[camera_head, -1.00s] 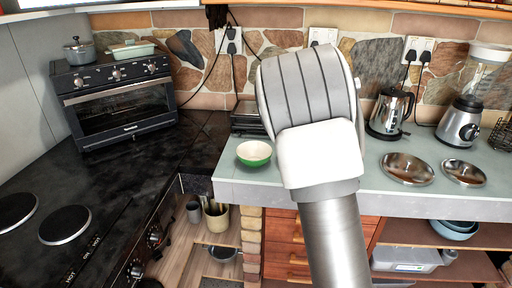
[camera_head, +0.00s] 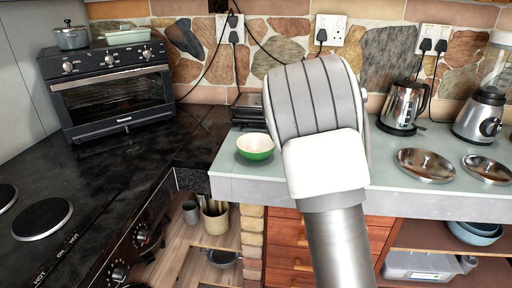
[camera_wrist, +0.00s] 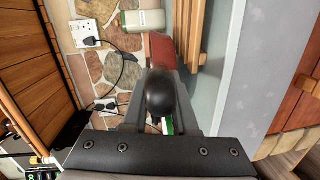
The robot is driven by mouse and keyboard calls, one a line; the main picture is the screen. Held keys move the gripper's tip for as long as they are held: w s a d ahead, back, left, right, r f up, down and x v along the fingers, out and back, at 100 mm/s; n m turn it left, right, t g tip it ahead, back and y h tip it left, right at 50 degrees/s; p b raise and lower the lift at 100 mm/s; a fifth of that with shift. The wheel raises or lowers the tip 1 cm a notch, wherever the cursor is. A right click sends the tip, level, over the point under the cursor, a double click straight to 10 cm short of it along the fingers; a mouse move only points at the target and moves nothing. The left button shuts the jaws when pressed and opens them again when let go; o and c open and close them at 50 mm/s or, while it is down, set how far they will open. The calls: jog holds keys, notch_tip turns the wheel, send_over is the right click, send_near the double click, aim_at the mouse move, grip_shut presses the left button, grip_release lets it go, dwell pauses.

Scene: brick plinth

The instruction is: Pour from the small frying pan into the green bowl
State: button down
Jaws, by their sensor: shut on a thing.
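The green bowl (camera_head: 255,147), pale inside, stands upright on the grey-green counter, left of my arm in the head view. In the wrist view my gripper (camera_wrist: 164,112) is shut on a black rounded handle end (camera_wrist: 161,92), which looks like the handle of the small frying pan. The pan's body is not visible in either view. In the head view my arm hides my gripper and whatever it holds. A small green patch shows between the fingers in the wrist view; I cannot tell for certain what it is.
Two shiny lids (camera_head: 425,165) lie on the counter (camera_head: 228,190) right of my arm, with a kettle (camera_head: 402,106) and a blender (camera_head: 480,115) behind. A toaster oven (camera_head: 112,88) stands at the left.

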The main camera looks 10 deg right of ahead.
jog(key=shift+r, duration=0.2)
jog(key=shift+w+a+r+n+t+h+p, duration=0.1)
jog(key=shift+a+r+n+t+h+p, duration=0.1)
jog(key=shift+a+r+n+p, duration=0.3)
jog(key=shift+a+r+n+t+h+p, duration=0.2)
jog(key=shift+a+r+n+p, duration=0.15)
jog(key=shift+a+n, duration=0.25)
jog(key=shift+a+r+n+p, duration=0.5)
jog(key=shift+a+n, duration=0.2)
jog(key=shift+a, duration=0.1)
jog(key=shift+a+t, duration=0.1)
jog(key=shift+t, duration=0.2)
jog(key=a+r+n+t+p, duration=0.1)
jog(key=a+r+n+p, duration=0.2)
jog(key=a+r+p, duration=0.1)
jog(key=shift+w+r+n, duration=0.15)
jog(key=shift+r+n, duration=0.15)
jog(key=shift+r, duration=0.15)
dwell(1.3)
jog(key=shift+a+f+n+t, duration=0.2)
jog(key=shift+a+n+t, duration=0.2)
jog(key=shift+a+n, duration=0.4)
jog(key=shift+a+r+n+t, duration=0.3)
jog(key=shift+r+n+t, duration=0.1)
jog(key=shift+n, duration=0.6)
dwell(0.3)
jog(key=shift+a+f+n, duration=0.4)
jog(key=shift+a+n, duration=0.05)
jog(key=shift+n, duration=0.45)
dwell(0.5)
